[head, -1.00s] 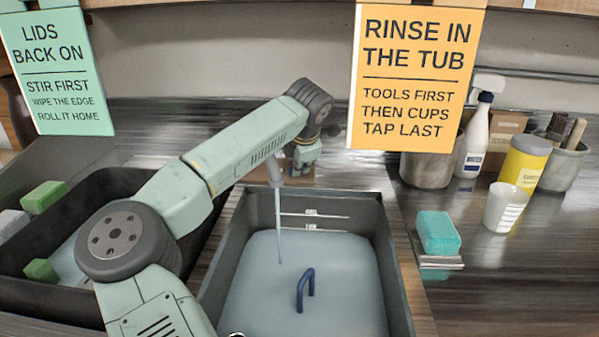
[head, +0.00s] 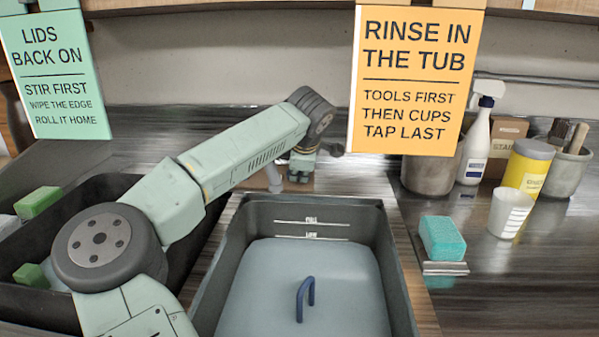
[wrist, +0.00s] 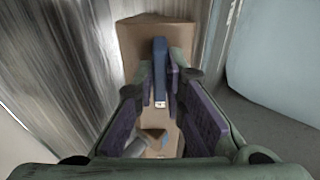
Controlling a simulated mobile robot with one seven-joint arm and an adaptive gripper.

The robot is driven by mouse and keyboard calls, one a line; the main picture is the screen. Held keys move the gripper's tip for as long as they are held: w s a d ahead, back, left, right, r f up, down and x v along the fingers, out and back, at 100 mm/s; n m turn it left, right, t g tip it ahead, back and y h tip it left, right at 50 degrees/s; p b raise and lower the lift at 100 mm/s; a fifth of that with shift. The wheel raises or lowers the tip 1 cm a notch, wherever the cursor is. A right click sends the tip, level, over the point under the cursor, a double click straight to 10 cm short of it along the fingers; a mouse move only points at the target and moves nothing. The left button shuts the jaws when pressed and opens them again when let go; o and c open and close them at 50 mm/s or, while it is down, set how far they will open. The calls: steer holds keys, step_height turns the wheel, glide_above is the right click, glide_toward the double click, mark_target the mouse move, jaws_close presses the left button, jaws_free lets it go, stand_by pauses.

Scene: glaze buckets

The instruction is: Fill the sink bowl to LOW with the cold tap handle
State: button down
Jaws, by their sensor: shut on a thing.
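The sink bowl (head: 384,270) is a grey tub in the middle of the head view with pale blue water (head: 262,285) in it. Its back wall carries a FULL line and, lower, a LOW line (head: 312,237); the water's back edge lies at or just under LOW. The tap spout (head: 273,178) is behind the bowl, and no stream shows from it. My gripper (wrist: 158,85) is shut on a blue tap handle (wrist: 160,65) in the wrist view. In the head view my arm hides most of that handle.
A blue arched handle (head: 306,298) sticks out of the water. A dark tub (head: 110,187) with green sponges is at left. A teal sponge (head: 441,238), a white cup (head: 510,213), a spray bottle (head: 476,140) and pots stand at right. Two signs hang above.

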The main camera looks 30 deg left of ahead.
steer(key=c, duration=1.7)
jaws_free()
steer(key=shift+o, duration=0.2)
step_height(320, 180, up, 10)
steer(key=shift+d, duration=0.15)
